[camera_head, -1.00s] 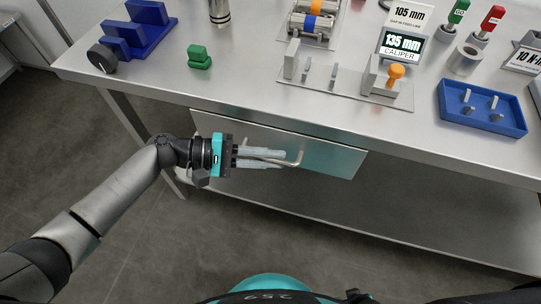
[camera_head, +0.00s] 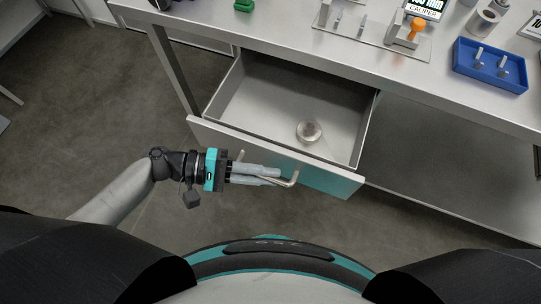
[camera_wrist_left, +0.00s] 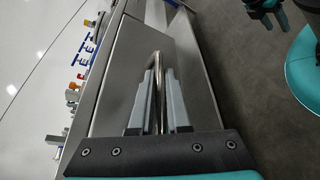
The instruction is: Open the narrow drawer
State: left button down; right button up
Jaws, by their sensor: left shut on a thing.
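The narrow drawer (camera_head: 335,174) hangs under the steel workbench and stands pulled well out in the head view. A round metallic object (camera_head: 308,131) lies inside it towards the front. My left gripper (camera_head: 272,176) is shut on the drawer's bar handle (camera_head: 292,179), in front of the drawer face. In the left wrist view the fingers (camera_wrist_left: 159,100) lie on both sides of the handle (camera_wrist_left: 156,62), close against the drawer front (camera_wrist_left: 120,85). My right gripper does not show in the head view.
The workbench top (camera_head: 290,45) carries a blue tray with pegs (camera_head: 490,66), a caliper stand with an orange knob (camera_head: 416,27) and a green block (camera_head: 243,5). A bench leg (camera_head: 174,70) stands left of the drawer.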

pick_arm(q)
jog(key=shift+s+a, duration=0.2)
jog(key=shift+s, duration=0.3)
jog(key=shift+s+a, duration=0.15)
jog(key=shift+s, duration=0.3)
jog(key=c, duration=1.2)
grip_release()
jog(key=shift+o, duration=0.2)
jog(key=v, duration=1.5)
jog(key=shift+p, duration=0.4)
jog(key=shift+w+a, duration=0.1)
jog(key=shift+a, duration=0.05)
